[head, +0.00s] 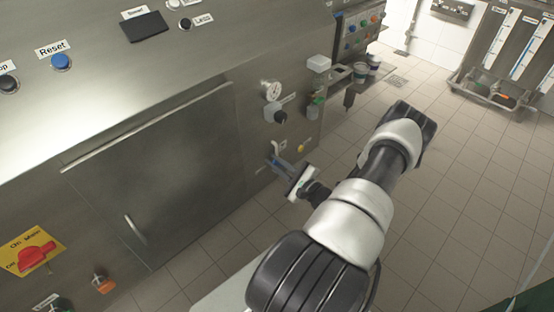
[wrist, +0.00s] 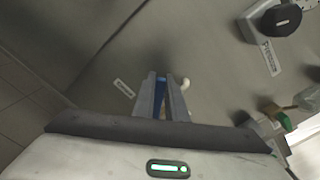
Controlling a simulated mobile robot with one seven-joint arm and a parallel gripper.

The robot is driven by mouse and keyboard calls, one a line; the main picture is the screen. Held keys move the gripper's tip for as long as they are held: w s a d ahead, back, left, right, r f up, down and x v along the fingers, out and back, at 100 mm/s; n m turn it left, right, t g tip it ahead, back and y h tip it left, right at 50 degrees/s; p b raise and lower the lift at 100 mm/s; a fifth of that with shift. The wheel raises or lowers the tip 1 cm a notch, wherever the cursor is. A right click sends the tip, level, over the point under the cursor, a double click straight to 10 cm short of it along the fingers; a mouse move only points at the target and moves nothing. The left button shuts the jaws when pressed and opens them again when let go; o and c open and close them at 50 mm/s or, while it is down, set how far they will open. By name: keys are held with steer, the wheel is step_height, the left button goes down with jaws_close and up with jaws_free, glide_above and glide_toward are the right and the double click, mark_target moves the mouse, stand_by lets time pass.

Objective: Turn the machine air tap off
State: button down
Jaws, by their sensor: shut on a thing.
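The air tap is on the steel machine front, low and right of the large door. Its blue handle (wrist: 160,90) shows between my fingers in the wrist view. My gripper (wrist: 162,98) is shut on this blue handle, and the fingers point at the panel. In the head view my gripper (head: 279,163) reaches the panel below the pressure gauge. The fingers hide most of the tap, and I cannot tell its exact angle. A small label (wrist: 124,88) is on the panel beside it.
A pressure gauge (head: 271,90) and a black knob (head: 280,117) are above the tap; the black knob (wrist: 281,18) also shows in the wrist view. A green-handled valve (head: 316,100) juts out to the right. A red switch (head: 37,256) is at far left.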

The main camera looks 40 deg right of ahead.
steer(key=n, duration=0.1)
steer(key=a+f+n, duration=0.1)
steer(key=n, duration=0.1)
steer(key=shift+s+f, duration=0.1)
steer(key=shift+f, duration=0.1)
steer(key=n, duration=0.1)
steer(key=f+n, duration=0.1)
steer(key=shift+a+f+n+b, duration=0.2)
steer(key=shift+a+n+b, duration=0.1)
steer(key=shift+a+b, duration=0.1)
steer(key=shift+a+f+n+b, duration=0.15)
steer(key=shift+f+n, duration=0.2)
steer(key=shift+n, duration=0.35)
steer(key=shift+d+f+n+b, duration=0.1)
steer(key=shift+f+n, duration=0.25)
steer(key=shift+n, duration=0.35)
steer(key=shift+a+f+n+b, duration=0.15)
steer(key=shift+f+n, duration=0.2)
steer(key=shift+n, duration=0.35)
steer(key=shift+d, duration=0.1)
steer(key=c, duration=1.8)
jaws_free()
steer(key=s+d+p, duration=0.1)
steer(key=s, duration=1.6)
steer(key=shift+s+d+p, duration=0.15)
steer(key=shift+s+p, duration=0.1)
steer(key=shift+p, duration=0.05)
